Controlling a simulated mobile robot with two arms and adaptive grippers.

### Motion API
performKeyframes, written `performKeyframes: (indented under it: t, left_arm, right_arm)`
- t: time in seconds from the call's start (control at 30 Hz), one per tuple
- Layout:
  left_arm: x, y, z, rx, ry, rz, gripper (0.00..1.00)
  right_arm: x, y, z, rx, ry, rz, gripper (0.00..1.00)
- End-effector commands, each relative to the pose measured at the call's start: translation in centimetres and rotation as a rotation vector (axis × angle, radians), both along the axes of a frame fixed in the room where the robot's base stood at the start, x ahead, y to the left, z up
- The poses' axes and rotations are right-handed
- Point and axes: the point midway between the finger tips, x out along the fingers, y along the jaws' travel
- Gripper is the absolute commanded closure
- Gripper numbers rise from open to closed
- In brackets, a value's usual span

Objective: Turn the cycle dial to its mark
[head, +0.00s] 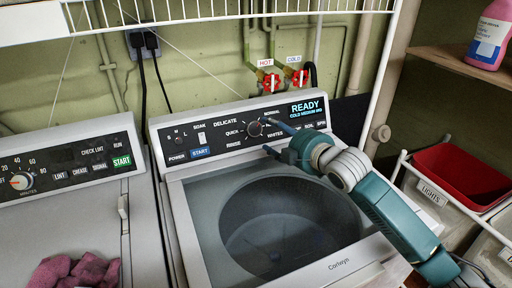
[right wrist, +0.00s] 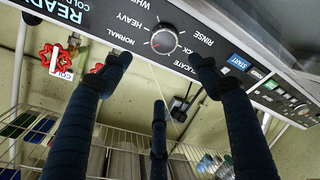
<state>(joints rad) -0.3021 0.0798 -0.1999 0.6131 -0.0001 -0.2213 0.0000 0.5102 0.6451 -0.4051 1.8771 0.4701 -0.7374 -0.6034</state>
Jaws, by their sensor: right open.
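The cycle dial (head: 254,129) is a small dark round knob on the washer's black control panel (head: 225,139), ringed by words such as QUICK, DELICATE, RINSE and NORMAL. In the right wrist view the dial (right wrist: 164,40) appears upside down, with a red mark on its lower left side. My right gripper (head: 277,138) is open and empty, just right of the dial. In its wrist view the fingertips (right wrist: 162,64) are spread on either side below the dial, apart from it. Some labels right of the dial are hidden by the fingers in the head view. My left gripper is not in view.
The panel display (head: 307,108) reads READY. The washer tub (head: 285,225) lies below my right arm. A dryer (head: 65,190) with pink cloth (head: 75,271) stands left. A wire shelf (head: 200,20) runs above; red valves (head: 271,83) sit behind. A red bin (head: 462,175) is right.

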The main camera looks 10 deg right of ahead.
Motion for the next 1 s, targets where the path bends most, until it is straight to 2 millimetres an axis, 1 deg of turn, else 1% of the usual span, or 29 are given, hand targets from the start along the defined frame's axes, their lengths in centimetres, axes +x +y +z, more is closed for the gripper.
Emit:
performKeyframes:
  t: [0.03,0.13,0.27,0.37,0.6,0.73,0.9,1.0]
  left_arm:
    - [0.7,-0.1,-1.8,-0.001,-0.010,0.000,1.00]
    - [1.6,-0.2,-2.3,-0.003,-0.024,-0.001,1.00]
    - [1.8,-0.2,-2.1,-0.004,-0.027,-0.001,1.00]
    - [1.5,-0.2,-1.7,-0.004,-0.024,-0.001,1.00]
    - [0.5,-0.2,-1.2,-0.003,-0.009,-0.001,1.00]
    - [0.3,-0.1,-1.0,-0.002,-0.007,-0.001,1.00]
    - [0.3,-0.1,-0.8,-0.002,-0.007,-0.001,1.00]
    - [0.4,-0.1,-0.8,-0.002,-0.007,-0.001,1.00]
  right_arm:
    - [0.0,0.0,-1.7,0.000,-0.001,0.000,0.38]
    - [0.0,0.0,-2.3,0.001,-0.002,0.000,0.38]
    - [0.7,0.1,-2.5,0.002,0.000,-0.002,0.38]
    - [1.9,0.6,-2.5,0.004,-0.001,-0.001,0.38]
    - [6.1,2.0,-3.6,0.003,0.001,-0.001,0.38]
    - [8.0,2.6,-4.1,0.002,0.000,-0.001,0.38]
    - [9.5,3.0,-4.6,0.002,0.001,0.000,0.38]
    - [9.9,3.2,-4.8,0.001,-0.001,-0.001,0.38]
